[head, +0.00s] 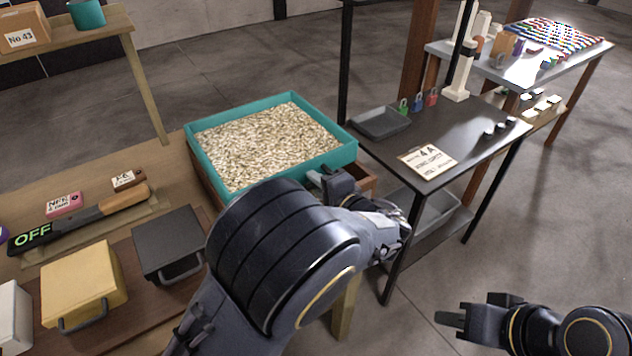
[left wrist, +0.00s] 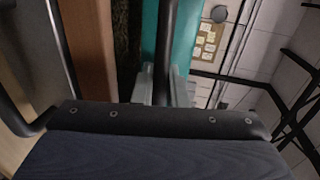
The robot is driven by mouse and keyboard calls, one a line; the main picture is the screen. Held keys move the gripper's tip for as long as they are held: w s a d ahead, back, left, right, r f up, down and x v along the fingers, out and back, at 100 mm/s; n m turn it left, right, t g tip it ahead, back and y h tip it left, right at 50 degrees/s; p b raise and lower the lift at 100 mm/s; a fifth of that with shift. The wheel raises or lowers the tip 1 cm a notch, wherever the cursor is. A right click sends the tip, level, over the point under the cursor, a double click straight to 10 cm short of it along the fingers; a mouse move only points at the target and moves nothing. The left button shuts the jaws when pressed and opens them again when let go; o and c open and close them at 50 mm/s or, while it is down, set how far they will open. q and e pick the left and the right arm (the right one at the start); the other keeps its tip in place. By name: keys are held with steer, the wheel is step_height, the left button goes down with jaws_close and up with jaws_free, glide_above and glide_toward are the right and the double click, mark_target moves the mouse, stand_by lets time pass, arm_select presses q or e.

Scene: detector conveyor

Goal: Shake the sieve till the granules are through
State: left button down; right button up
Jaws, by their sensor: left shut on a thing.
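The sieve (head: 345,153) is a shallow teal rectangular frame at the centre of the head view. A thick layer of pale granules (head: 265,143) covers its floor. It sits over a brown wooden box on the bench. My left gripper (head: 326,181) is shut at the sieve's near right side, with my forearm in front. In the left wrist view the jaws (left wrist: 163,90) close on a dark bar beside the teal wall (left wrist: 187,42). The space under the sieve is mostly hidden. My right gripper (head: 450,318) is away from the sieve, over the floor; its jaw gap is unclear.
Left on the wooden bench are a dark bar reading OFF (head: 35,236), a yellow box (head: 84,283) and a dark grey box (head: 168,243). A black table (head: 465,145) with a label card (head: 427,161) stands right. Open floor lies at lower right.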

arm_select(q)
steer(key=b+v, duration=0.1)
steer(key=v, duration=0.1)
steer(key=f+b+v, duration=0.1)
steer(key=v, duration=0.2)
steer(key=shift+s+d, duration=0.1)
steer(key=shift+s, duration=0.1)
steer(key=c, duration=1.5)
jaws_free()
steer(key=shift+c, duration=0.2)
